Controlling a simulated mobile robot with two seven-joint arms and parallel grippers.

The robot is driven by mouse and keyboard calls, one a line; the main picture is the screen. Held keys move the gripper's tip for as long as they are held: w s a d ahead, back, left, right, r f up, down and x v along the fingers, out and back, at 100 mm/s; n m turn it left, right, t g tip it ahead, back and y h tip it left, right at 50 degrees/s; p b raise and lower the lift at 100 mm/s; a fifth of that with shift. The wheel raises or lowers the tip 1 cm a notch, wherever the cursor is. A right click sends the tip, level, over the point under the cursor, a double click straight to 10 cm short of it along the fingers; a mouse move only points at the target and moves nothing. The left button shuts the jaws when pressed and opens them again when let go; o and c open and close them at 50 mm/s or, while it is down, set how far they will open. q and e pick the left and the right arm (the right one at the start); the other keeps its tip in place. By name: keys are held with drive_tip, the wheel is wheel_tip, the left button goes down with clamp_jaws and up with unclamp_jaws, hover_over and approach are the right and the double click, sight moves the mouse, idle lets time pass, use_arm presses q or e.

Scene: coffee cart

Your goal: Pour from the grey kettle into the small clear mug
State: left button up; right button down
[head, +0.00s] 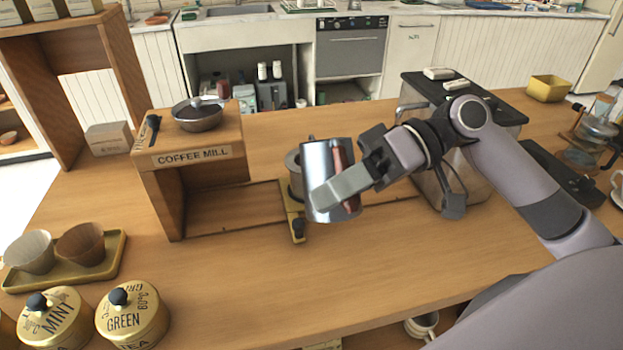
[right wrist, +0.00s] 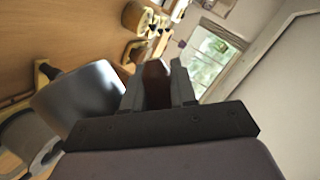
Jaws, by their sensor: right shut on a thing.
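The grey kettle (head: 332,160), a shiny metal vessel, is near the middle of the head view, roughly upright. My right gripper (head: 350,175) is at its near right side and shut on it. In the right wrist view, a brown part, apparently its handle (right wrist: 156,84), sits between the fingers, with the grey kettle body (right wrist: 82,98) beside them. I cannot make out the small clear mug in either view. My left gripper is not in view.
A yellow stand (head: 298,228) with a grey round vessel (head: 294,166) is right behind the kettle, partly hidden. The coffee mill box (head: 195,158) stands left. A black-topped machine (head: 470,98) and glass carafe (head: 597,130) stand right. Tea tins (head: 133,318) are front left; the front middle is clear.

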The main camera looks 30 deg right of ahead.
use_arm(q)
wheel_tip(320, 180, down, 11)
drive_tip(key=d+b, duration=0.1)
drive_tip(key=b, duration=1.2)
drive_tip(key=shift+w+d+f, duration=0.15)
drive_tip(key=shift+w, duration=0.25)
use_arm(e)
drive_tip(key=shift+w+f+n+t+h, duration=0.15)
drive_tip(key=shift+f+n+t, duration=0.45)
drive_tip(key=shift+f, duration=1.1)
drive_tip(key=shift+s+f+n+t+h, duration=0.1)
drive_tip(key=shift+f+n+t, duration=0.25)
drive_tip(key=shift+f+n, duration=0.9)
drive_tip(key=shift+w+f+n+t+h, duration=0.2)
drive_tip(key=shift+f+t, duration=0.25)
drive_tip(key=shift+f, duration=1.7)
drive_tip(key=shift+s+r, duration=0.1)
drive_tip(key=shift+s, duration=0.05)
use_arm(q)
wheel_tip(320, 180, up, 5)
drive_tip(key=p, duration=0.4)
use_arm(e)
wheel_tip(320, 180, up, 5)
drive_tip(key=shift+f, duration=0.1)
drive_tip(key=shift+f, duration=0.1)
